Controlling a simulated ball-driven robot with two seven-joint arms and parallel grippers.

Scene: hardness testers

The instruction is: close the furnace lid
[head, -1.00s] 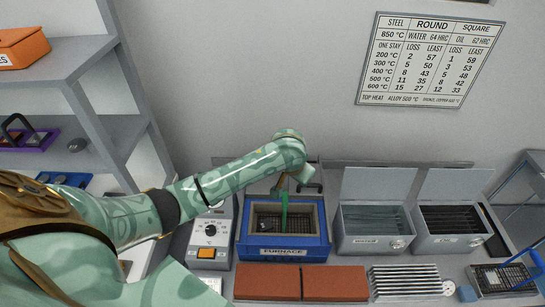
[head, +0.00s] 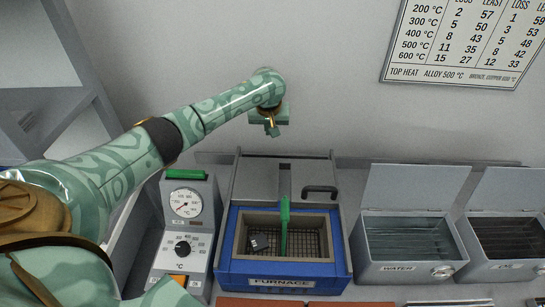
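The blue furnace (head: 224,262) stands on the bench at the middle, labelled FURNACE. Its chamber is uncovered. The grey furnace lid (head: 252,185) lies behind the opening, with a slot in it and a black handle (head: 320,190) on its right part. Inside the chamber are a wire mesh basket with an upright green piece (head: 285,225) and a small dark block (head: 259,243). My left gripper (head: 272,130) is above and behind the lid, apart from the handle, up and left of it. Its fingers are too small to tell whether open. My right gripper is out of view.
A dial control unit (head: 187,230) with a green top stands left of the furnace. The WATER tank (head: 405,268) and another open tank (head: 505,268) stand to the right, lids raised. A wall chart (head: 460,45) hangs above. Brick-red slabs (head: 262,302) lie in front.

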